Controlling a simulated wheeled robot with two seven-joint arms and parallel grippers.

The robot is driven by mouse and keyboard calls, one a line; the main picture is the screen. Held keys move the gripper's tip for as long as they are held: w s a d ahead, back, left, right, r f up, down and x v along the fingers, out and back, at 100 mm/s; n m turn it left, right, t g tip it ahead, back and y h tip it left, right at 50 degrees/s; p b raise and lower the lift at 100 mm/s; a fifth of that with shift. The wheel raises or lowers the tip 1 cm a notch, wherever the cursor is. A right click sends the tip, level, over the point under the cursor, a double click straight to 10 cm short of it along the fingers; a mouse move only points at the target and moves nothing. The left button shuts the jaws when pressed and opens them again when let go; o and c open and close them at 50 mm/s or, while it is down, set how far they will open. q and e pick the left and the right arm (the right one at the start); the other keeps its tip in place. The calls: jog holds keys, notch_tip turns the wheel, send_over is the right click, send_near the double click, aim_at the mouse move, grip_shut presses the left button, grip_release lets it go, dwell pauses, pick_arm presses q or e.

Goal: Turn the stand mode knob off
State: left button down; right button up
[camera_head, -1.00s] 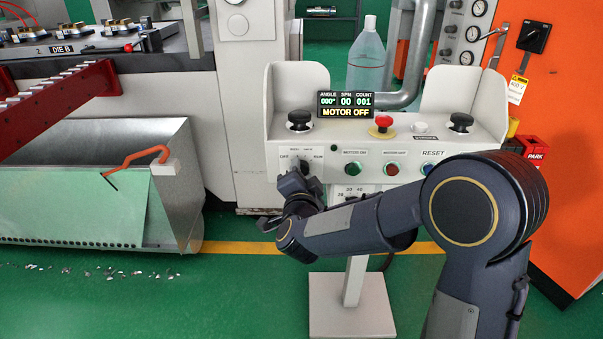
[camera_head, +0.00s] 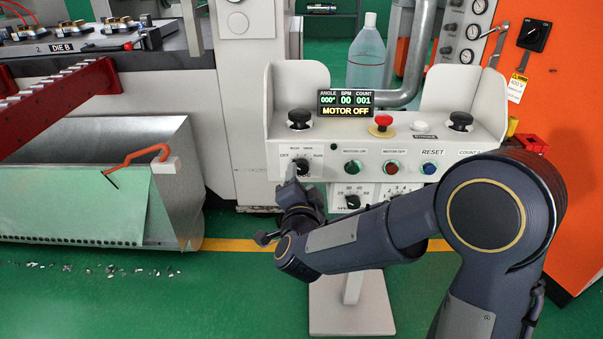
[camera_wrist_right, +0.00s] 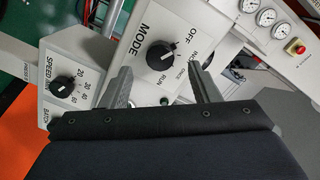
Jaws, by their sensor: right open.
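The mode knob (camera_head: 302,168) is a black rotary knob at the left of the white stand panel (camera_head: 400,150). In the right wrist view the knob (camera_wrist_right: 158,55) is fully visible, with OFF, INCH and RUN labels around it. My right gripper (camera_head: 292,176) is just in front of and below the knob. In the right wrist view my right gripper (camera_wrist_right: 163,82) is open, its fingers apart and short of the knob, with nothing between them. My left gripper is not in view.
A speed knob (camera_head: 353,201) sits on a lower box. Green, red and blue buttons (camera_head: 392,168) line the panel to the right. A red mushroom button (camera_head: 383,121) and black palm buttons stand on top. The display (camera_head: 345,104) reads MOTOR OFF.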

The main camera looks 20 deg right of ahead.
jog(key=v, duration=0.3)
jog(key=shift+s+a, duration=0.1)
jog(key=shift+s, duration=0.25)
jog(key=s+d+f+n+g+y, duration=0.2)
jog(key=s+n+g+y, duration=0.15)
jog(key=s, duration=0.55)
jog(key=s+d+f+n+g+y, duration=0.2)
jog(key=s+n+g, duration=0.25)
jog(key=s, duration=0.55)
jog(key=s+d+f+n+g+y, duration=0.25)
jog(key=s+n, duration=0.25)
jog(key=s, duration=0.4)
notch_tip(320, 180, up, 28)
jog(key=p, duration=2.8)
jog(key=shift+a+g+y, duration=0.3)
jog(key=shift+a+g, duration=0.15)
